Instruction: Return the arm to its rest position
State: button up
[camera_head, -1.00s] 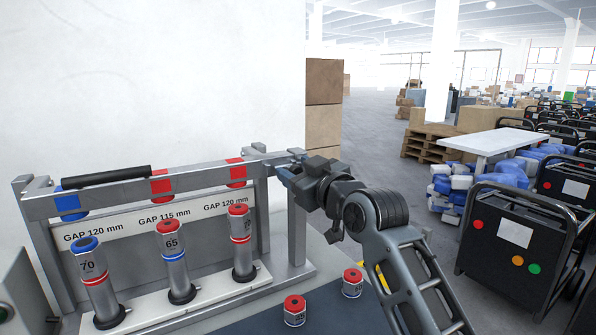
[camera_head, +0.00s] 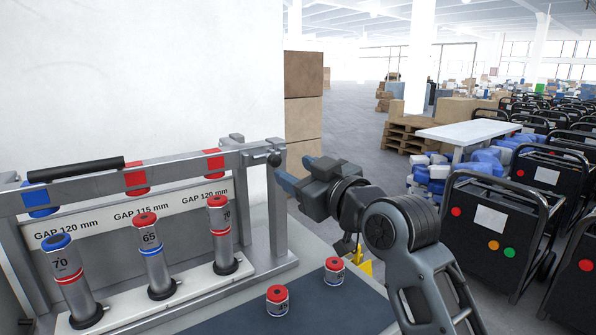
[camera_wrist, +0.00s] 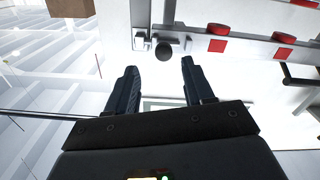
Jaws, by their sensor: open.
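My gripper (camera_head: 293,172) is at the right end of the metal test frame (camera_head: 276,215) in the head view, beside its upper corner. In the wrist view my gripper (camera_wrist: 158,82) has its two dark fingers apart with nothing between them. A dark round knob (camera_wrist: 164,52) on the frame shows just beyond the fingertips. It also shows in the head view (camera_head: 274,159), close to the fingertips. I cannot tell the exact gap between them. My arm is bent and reaches up from the lower right.
Three cylinders marked 70 (camera_head: 68,280), 65 (camera_head: 152,258) and 70 (camera_head: 220,235) stand under the frame's crossbar. Two short red-topped pieces (camera_head: 277,302) (camera_head: 334,270) stand on the dark mat (camera_head: 330,305). Black carts (camera_head: 500,235) and a white table (camera_head: 470,131) are to the right.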

jog(key=s+d+f+m+t+h, duration=0.1)
jog(key=s+d+f+m+h, duration=0.4)
jog(key=s+f, duration=0.7)
jog(key=s+d+f+m+h, duration=0.2)
jog(key=s+d+f+m, duration=0.35)
jog(key=s+f, duration=0.7)
jog(key=s+d+r+h, duration=0.1)
jog(key=s+d, duration=0.2)
jog(key=s, duration=0.6)
jog(key=s+d+r+h, duration=0.1)
jog(key=s+d, duration=0.3)
jog(key=s, duration=0.6)
jog(key=s+d+g+h, duration=0.1)
jog(key=s+d, duration=0.2)
jog(key=s, duration=0.6)
jog(key=shift+s+d+r+n, duration=0.3)
jog(key=shift+r+n, duration=0.1)
jog(key=shift+n, duration=0.05)
jog(key=shift+a, duration=0.1)
